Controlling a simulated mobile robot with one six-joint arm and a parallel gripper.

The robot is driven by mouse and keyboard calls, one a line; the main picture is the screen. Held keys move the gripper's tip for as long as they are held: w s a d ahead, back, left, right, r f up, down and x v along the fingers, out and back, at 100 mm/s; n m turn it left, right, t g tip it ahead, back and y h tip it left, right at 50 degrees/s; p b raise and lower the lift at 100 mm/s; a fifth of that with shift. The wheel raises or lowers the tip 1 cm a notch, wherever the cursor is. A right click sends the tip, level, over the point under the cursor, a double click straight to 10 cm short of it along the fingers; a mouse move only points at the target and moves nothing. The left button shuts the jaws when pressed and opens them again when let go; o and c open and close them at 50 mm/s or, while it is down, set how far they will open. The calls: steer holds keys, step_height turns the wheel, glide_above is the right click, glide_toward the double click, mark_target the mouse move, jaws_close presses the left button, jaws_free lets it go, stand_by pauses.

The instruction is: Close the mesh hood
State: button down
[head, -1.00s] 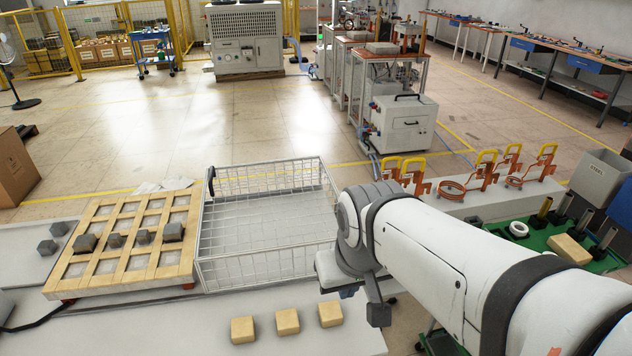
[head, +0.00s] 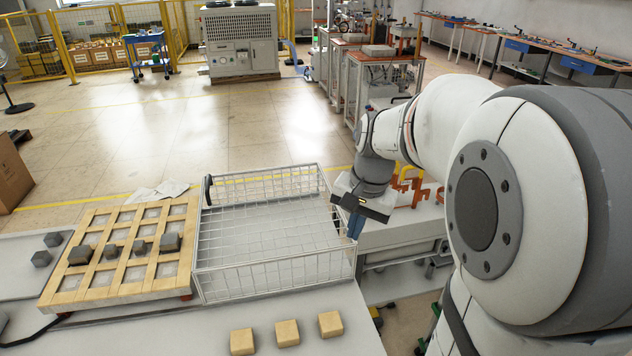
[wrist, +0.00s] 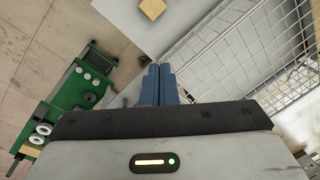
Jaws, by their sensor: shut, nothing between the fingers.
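The mesh hood (head: 275,272) is a pale wire-mesh box to the right of the wooden grid tray (head: 98,270), which it leaves uncovered. A black handle (head: 208,190) sits at its far left corner. Several dark grey blocks (head: 170,242) lie on the tray. My gripper (head: 354,230), with blue fingers, is just beyond the hood's right side; I cannot tell whether it touches the mesh. In the wrist view the fingers (wrist: 158,70) are together and empty, with the mesh (wrist: 238,45) to their right.
Three tan blocks (head: 286,333) stand on the grey table in front of the hood. The wrist view shows a green tray (wrist: 85,90) with parts at left. Open floor (head: 200,125) lies beyond the table.

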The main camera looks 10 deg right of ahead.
steer(key=w+d+f+m+g+y+p, duration=0.1)
steer(key=w+d+f+m+y, duration=0.1)
steer(key=w+d+f+m, duration=0.45)
steer(key=w+d+f+m+y+p, duration=0.1)
steer(key=w+d+f+m, duration=0.3)
steer(key=w+d, duration=0.45)
steer(key=s+a+f+p, duration=0.1)
steer(key=a+f+p, duration=0.1)
steer(key=a+f, duration=0.4)
steer(key=shift+s+a+f+p, duration=0.3)
steer(key=shift+f, duration=0.95)
